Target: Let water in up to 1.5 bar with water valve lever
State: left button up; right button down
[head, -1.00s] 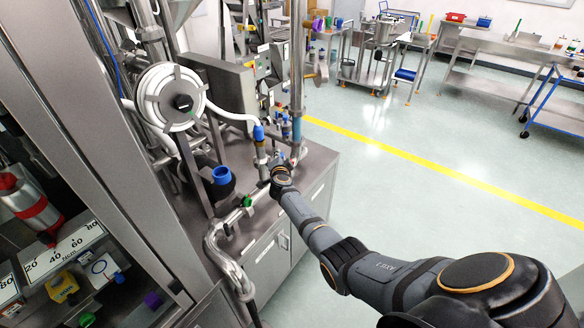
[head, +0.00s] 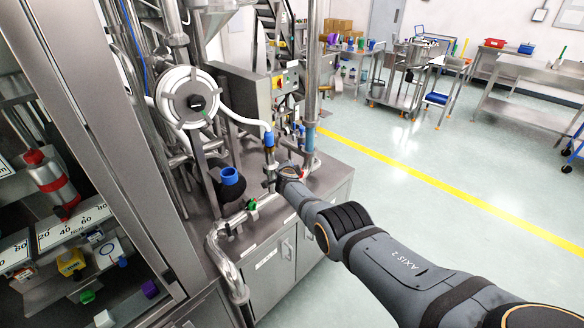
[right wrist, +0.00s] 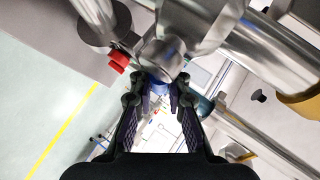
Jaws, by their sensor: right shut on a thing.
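My right gripper (right wrist: 160,92) is shut on a small dark blue part (right wrist: 158,86) just below a metal valve body (right wrist: 165,50) in the right wrist view. The part looks like the water valve lever, but the fingers hide most of it. In the head view my right arm reaches in from the lower right, and its wrist hides the gripper and the lever at the upright pipe. A blue hose fitting (head: 268,139) tops that pipe. My left gripper is not in view. I can make out no pressure reading.
A green-handled valve (head: 251,205) and a black cup with a blue rim (head: 230,176) are left of my wrist. A white hose reel (head: 188,97) stands behind. A red knob (right wrist: 119,60) is near the gripper.

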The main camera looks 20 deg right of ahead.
jog(key=shift+f, duration=0.15)
jog(key=c, duration=1.3)
grip_release()
jog(key=shift+s+a, duration=0.15)
jog(key=shift+s, duration=0.25)
jog(key=s+a, duration=0.5)
jog(key=s, duration=0.6)
jog(key=shift+r, duration=0.25)
